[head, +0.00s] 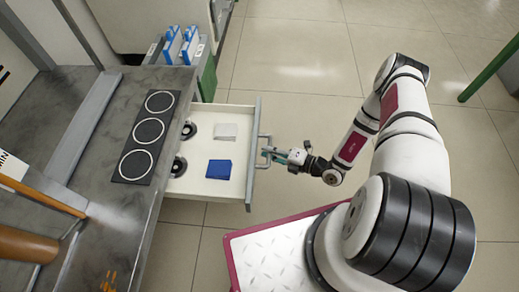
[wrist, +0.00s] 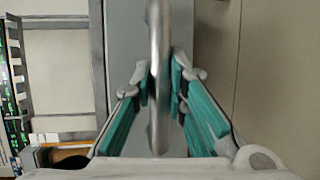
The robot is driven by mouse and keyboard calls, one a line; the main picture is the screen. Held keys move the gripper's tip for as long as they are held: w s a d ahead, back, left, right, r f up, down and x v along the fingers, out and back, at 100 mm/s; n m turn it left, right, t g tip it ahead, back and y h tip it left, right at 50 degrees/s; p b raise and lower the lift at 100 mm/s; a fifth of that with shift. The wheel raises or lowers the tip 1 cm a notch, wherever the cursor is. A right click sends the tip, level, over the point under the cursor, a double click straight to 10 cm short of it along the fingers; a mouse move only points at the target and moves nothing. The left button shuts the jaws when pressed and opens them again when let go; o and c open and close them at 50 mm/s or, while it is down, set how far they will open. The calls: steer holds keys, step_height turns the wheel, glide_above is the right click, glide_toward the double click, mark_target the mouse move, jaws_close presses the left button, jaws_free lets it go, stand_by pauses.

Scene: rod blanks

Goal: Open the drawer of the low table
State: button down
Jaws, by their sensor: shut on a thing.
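The drawer (head: 227,160) of the low table (head: 119,190) stands pulled out to the right in the head view. Its inside is visible, with a blue box (head: 219,169), a light grey block (head: 226,132) and two dark round pieces in it. My gripper (head: 272,154) is at the drawer's front, shut on the metal bar handle (head: 264,151). In the wrist view the handle (wrist: 158,75) runs upright between the two teal fingers of my gripper (wrist: 160,88), with the grey drawer front (wrist: 207,40) behind it.
A dark panel with three ringed circles (head: 148,136) lies on the table top. Blue and white boxes (head: 181,45) stand beyond the table. A green post (head: 490,70) is at the far right. Tiled floor (head: 295,55) is clear beyond the drawer.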

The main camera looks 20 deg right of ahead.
steer(key=shift+d, duration=0.35)
steer(key=c, duration=1.6)
jaws_free()
steer(key=shift+o, duration=0.2)
steer(key=shift+s, duration=0.1)
steer(key=v, duration=1.2)
steer(key=shift+r, duration=0.1)
